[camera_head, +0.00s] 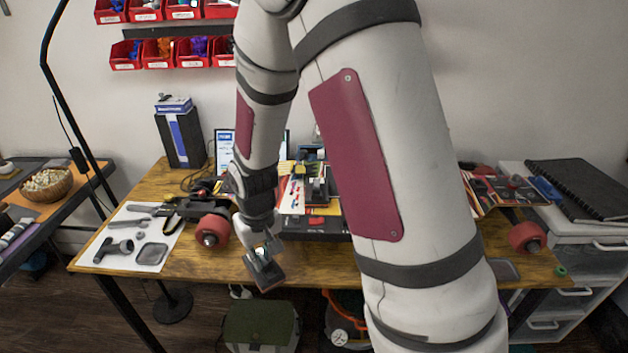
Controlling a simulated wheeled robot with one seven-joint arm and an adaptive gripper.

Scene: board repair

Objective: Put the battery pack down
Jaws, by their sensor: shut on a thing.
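My gripper (262,248) is near the front edge of the wooden table, left of the middle, pointing down. It is shut on a dark, flat, box-shaped thing, which looks like the battery pack (266,274). The pack is tilted and overlaps the table's front edge in the picture. I cannot tell its exact height or whether it touches anything. The fingers hide its upper part.
The wooden table (185,262) holds a white mat (128,217) with dark tool shapes at the left. My arm hides much of the middle. A green-topped box (262,325) is below.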

